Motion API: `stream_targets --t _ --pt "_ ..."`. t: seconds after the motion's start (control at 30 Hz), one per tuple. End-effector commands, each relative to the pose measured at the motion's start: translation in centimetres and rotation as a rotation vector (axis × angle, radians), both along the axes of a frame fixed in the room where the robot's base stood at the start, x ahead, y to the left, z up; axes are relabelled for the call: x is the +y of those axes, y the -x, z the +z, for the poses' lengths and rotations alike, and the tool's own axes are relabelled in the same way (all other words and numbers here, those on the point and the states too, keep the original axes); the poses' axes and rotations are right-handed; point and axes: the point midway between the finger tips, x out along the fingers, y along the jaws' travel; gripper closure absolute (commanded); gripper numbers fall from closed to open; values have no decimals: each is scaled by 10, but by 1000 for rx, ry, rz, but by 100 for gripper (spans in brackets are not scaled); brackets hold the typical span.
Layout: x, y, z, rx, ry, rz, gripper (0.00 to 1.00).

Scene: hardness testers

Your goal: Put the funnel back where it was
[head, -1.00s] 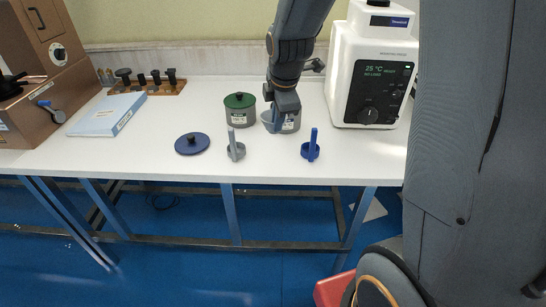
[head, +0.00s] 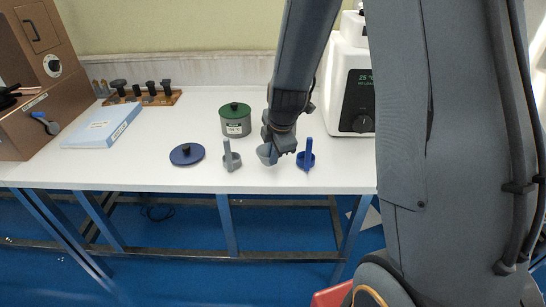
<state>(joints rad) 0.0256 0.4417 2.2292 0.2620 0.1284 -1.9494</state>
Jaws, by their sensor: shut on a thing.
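The funnel (head: 265,153) is a pale blue-grey cone in the head view. My gripper (head: 280,148) is shut on it, with the funnel at the left of the fingers. The funnel appears between a grey holder with an upright handle (head: 231,158) on its left and a similar blue one (head: 306,159) on its right. I cannot tell whether it touches the white table (head: 200,179). My arm hides the table behind the gripper.
A grey pot with a green lid (head: 236,121) stands behind and left of the gripper. A dark blue round lid (head: 187,154) lies further left. A white machine with a display (head: 352,95) stands at the back right, partly hidden by my arm. The front left table is clear.

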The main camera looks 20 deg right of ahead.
Motion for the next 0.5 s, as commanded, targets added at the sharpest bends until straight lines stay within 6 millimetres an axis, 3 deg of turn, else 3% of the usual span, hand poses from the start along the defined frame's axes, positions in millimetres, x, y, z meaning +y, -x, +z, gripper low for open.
stream_targets --t 0.37,0.4,0.5 --pt "0 0 -5 -1 1 0 100" --pt "0 0 -5 -1 1 0 90" --pt "0 0 -5 -1 1 0 75"
